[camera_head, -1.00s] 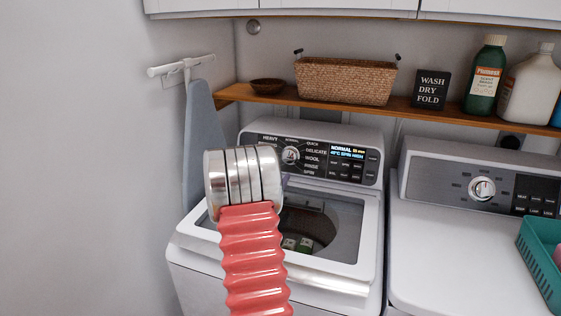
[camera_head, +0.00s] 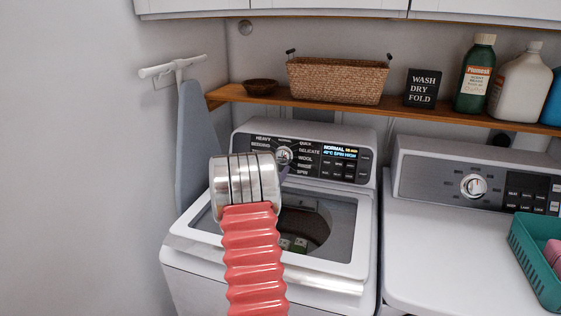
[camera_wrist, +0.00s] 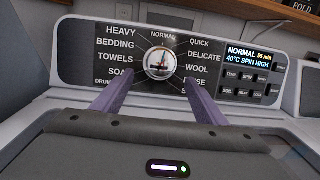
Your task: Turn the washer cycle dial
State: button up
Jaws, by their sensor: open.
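The washer cycle dial (camera_head: 284,155) is a round silver knob on the washer's dark control panel (camera_head: 340,150), ringed by cycle names. In the wrist view the dial (camera_wrist: 160,62) is upper middle, beyond the fingertips. My gripper (camera_wrist: 155,90) shows two purple fingers spread apart, one lower left and one lower right of the dial, with nothing between them. I cannot tell whether they touch the panel. In the head view my arm's silver and red links hide most of the gripper.
The dryer (camera_head: 440,255) stands to the right, with its own knob (camera_head: 473,186) and a teal basket (camera_head: 530,262) on top. A wooden shelf (camera_head: 395,106) above the panels holds a wicker basket (camera_head: 338,80) and bottles. An ironing board (camera_head: 196,140) leans at the left wall.

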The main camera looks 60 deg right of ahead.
aim_at(281, 159)
jog(key=shift+w+d, duration=0.25)
jog(key=shift+d, duration=1.75)
jog(key=shift+w+d, duration=0.2)
jog(key=shift+d, duration=1.75)
jog(key=shift+c, duration=0.3)
jog(key=c, duration=1)
jog(key=shift+n+t, duration=0.3)
jog(key=shift+n, duration=0.8)
jog(key=o, duration=1.1)
jog(key=shift+c, duration=0.2)
